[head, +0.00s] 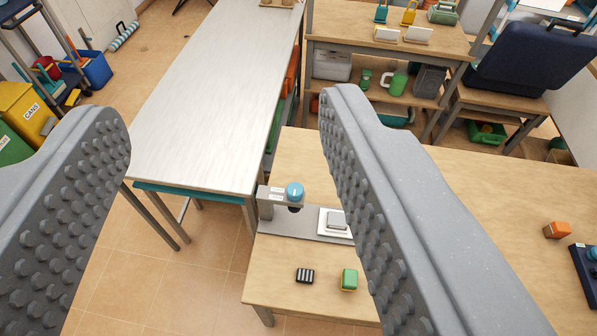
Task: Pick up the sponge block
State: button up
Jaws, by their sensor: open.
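A small green block with a yellow lower edge (348,280) lies near the front edge of the wooden table (285,252); it looks like the sponge block. My gripper (222,115) is open and empty, with its two grey studded fingers wide apart. The block is well below and beyond the fingers, just left of the right finger in the picture. Nothing touches it. The right finger hides part of the table.
A black striped item (305,275) lies left of the green block. Behind them stands a grey device with a blue knob (294,190) and a white plate (335,222). An orange block (557,230) is at right. A long pale table (208,95) stands left.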

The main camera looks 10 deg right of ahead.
aim_at(349, 280)
jog(key=u, duration=1.25)
jog(key=k, duration=0.9)
jog(key=z, duration=1.65)
jog(key=i, duration=0.65)
jog(key=z, duration=0.05)
